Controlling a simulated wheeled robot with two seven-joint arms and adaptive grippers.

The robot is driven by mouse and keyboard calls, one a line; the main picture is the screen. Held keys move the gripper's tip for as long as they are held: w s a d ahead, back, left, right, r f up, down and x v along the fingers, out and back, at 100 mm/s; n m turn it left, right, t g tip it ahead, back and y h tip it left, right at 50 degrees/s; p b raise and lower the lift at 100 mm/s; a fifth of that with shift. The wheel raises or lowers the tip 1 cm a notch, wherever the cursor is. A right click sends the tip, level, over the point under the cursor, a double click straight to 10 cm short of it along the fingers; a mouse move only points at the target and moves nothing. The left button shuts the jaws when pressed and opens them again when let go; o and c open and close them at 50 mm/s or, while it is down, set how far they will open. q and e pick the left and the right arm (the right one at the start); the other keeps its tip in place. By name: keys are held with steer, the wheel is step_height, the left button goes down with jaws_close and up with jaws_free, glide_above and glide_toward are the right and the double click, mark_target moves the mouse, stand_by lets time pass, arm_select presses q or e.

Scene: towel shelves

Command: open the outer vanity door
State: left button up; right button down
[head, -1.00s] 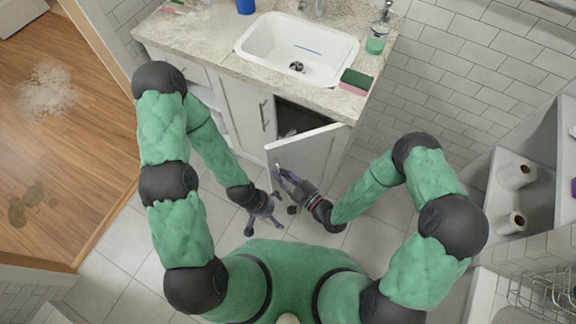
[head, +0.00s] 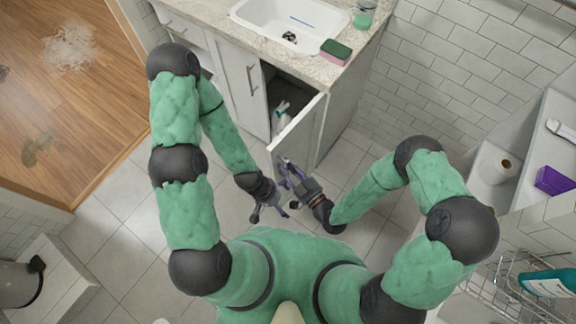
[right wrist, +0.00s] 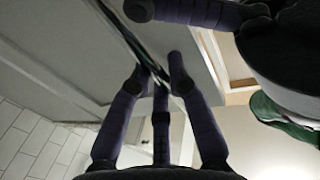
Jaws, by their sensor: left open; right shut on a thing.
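The outer vanity door (head: 301,130) is white and stands partly open, swung out from the right end of the vanity. My right gripper (head: 287,168) is shut at the door's free edge. In the right wrist view its fingers (right wrist: 160,75) close on a dark, narrow bar, which looks like the door handle (right wrist: 135,45). My left gripper (head: 270,210) is open and empty, just left of and below the right one, apart from the door. A dark finger at the top of the right wrist view (right wrist: 185,10) looks like part of it.
The inner vanity door (head: 243,85) beside the opening is closed, with a vertical handle. A white bottle (head: 281,115) stands inside the cabinet. The stone counter (head: 215,25) holds a sink (head: 290,22) and a sponge (head: 336,50). The tiled floor (head: 130,235) at left is clear.

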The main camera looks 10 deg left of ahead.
steer(key=shift+s+d, duration=0.15)
steer(key=shift+s, duration=0.15)
steer(key=c, duration=1.4)
jaws_free()
steer(key=shift+c, duration=0.2)
steer(key=v, duration=1.2)
steer(key=shift+w, duration=0.1)
